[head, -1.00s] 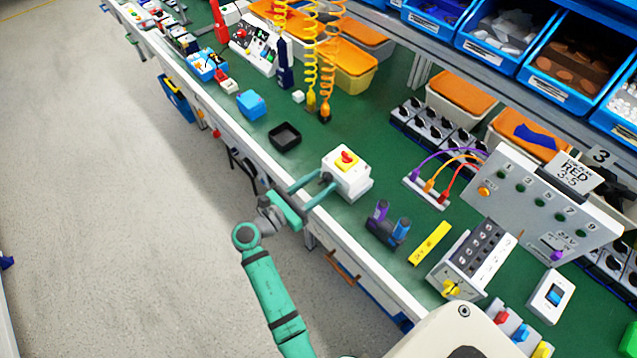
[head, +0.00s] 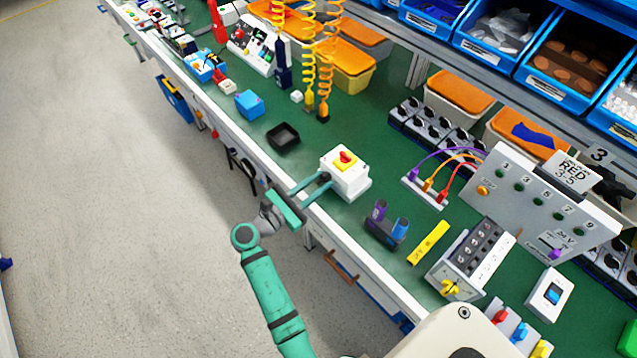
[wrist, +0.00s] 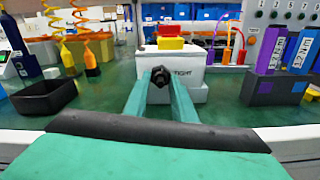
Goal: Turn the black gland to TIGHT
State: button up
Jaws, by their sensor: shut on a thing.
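A white box (head: 344,178) with a yellow plate and red rotary knob (head: 345,159) stands near the bench's front edge. The black gland (wrist: 160,75) sticks out of its front face, toward me. The word TIGHT is printed just right of the gland in the wrist view. My gripper (head: 326,181) reaches in from the front edge, and its two green fingers are shut on the gland, one on each side. In the wrist view my gripper (wrist: 161,80) hides the lower front of the box. I cannot read the gland's exact angle.
A black tray (head: 283,137) lies left of the box. A dark holder (head: 384,232) with purple and blue cylinders stands to the right. Coiled yellow and orange hoses (head: 318,60) hang behind. The green bench top around the box is mostly clear.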

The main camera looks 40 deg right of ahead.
jog(key=m, duration=0.4)
jog(key=shift+m, duration=0.3)
jog(key=m, duration=0.3)
jog(key=shift+w+m, duration=0.15)
jog(key=shift+m, duration=0.15)
jog(key=m, duration=0.4)
jog(key=shift+r, duration=0.1)
jog(key=shift+m, duration=1.8)
jog(key=o, duration=1.1)
jog(key=shift+r, duration=0.1)
jog(key=shift+w, duration=0.1)
jog(key=shift+a, duration=0.1)
